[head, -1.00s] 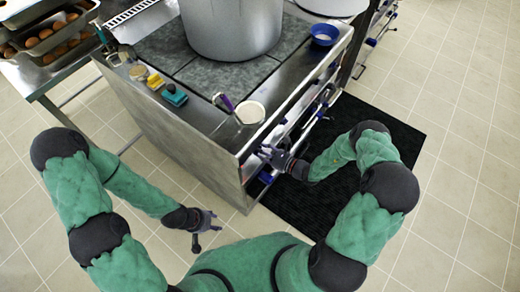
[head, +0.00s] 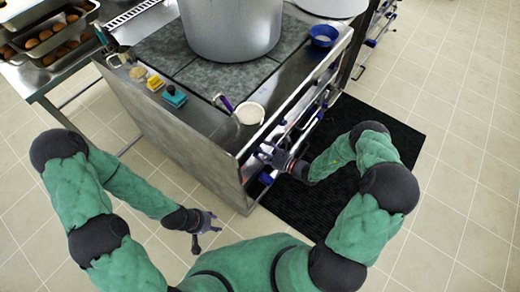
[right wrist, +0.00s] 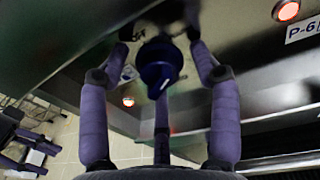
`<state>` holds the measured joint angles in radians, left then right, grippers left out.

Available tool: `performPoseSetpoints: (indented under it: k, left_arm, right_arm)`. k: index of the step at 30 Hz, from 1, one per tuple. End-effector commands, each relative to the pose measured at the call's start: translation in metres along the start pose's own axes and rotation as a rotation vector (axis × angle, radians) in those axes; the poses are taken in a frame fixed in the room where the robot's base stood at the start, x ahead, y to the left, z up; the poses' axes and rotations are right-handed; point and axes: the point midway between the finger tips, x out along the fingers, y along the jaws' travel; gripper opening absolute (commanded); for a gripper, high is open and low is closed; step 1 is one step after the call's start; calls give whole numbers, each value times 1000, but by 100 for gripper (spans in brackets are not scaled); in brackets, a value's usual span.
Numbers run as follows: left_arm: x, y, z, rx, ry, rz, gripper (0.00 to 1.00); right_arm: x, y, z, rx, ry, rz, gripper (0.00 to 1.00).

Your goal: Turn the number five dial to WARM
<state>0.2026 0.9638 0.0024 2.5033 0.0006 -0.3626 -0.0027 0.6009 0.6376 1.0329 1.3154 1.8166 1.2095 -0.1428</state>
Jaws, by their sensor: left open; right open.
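In the right wrist view a dark blue dial (right wrist: 160,68) with a pale pointer mark sits on the steel stove front. My right gripper (right wrist: 160,35) is open, with one purple finger on each side of this dial. I cannot tell whether the fingers touch it. The dial's number and the WARM mark cannot be read. In the head view my right gripper (head: 272,156) is at the stove front, partly hiding that dial. My left gripper (head: 207,232) is open and empty over the floor, left of my body.
The stove (head: 175,120) carries a large pot (head: 230,25), a white bowl (head: 250,113), a blue bowl (head: 323,36) and sponges (head: 174,95). A "P-6" label (right wrist: 303,29) and lit red lamps (right wrist: 286,10) are near the dial. A black mat (head: 395,140) lies on the floor.

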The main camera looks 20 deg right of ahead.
Motion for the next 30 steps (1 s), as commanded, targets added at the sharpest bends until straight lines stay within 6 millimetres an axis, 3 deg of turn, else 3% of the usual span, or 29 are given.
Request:
performPoseSetpoints:
  k: [8, 21, 30]
  left_arm:
    - [0, 0, 0, 0, 0, 0, 47]
    - [0, 0, 0, 0, 0, 0, 47]
    - [0, 0, 0, 0, 0, 0, 47]
  right_arm:
    - [-20, 0, -2, 5, 4, -2, 63]
    - [-101, -1, -1, 2, 2, -3, 63]
    - [-120, 0, 0, 0, 0, 0, 63]
